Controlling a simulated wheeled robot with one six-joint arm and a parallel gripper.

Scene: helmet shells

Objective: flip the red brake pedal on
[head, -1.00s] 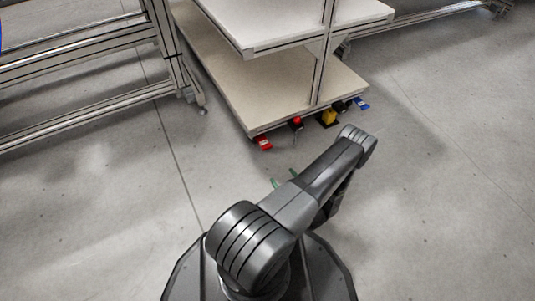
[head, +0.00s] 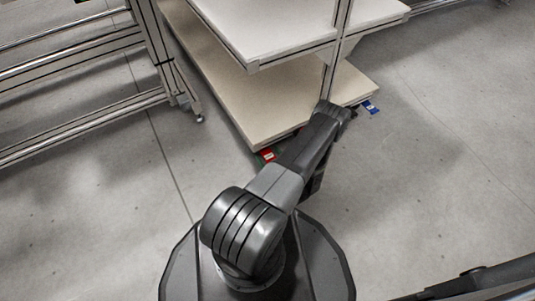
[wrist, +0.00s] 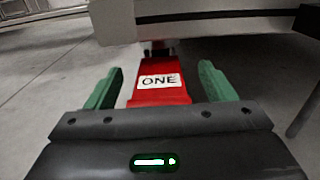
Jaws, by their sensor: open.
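The red brake pedal (wrist: 158,84) has a white label reading "ONE" and sticks out from under the cart's lower edge in the wrist view. In the head view only a small part of the red pedal (head: 267,155) shows beside my arm. My gripper (wrist: 161,72) is open, with one green finger on each side of the pedal and visible gaps between. In the head view my arm hides most of the gripper.
The cart has a pale lower shelf (head: 232,82) and an upper shelf (head: 275,25) above the pedal. A blue pedal (head: 370,107) sits at its right corner. A metal frame (head: 80,125) stands at left.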

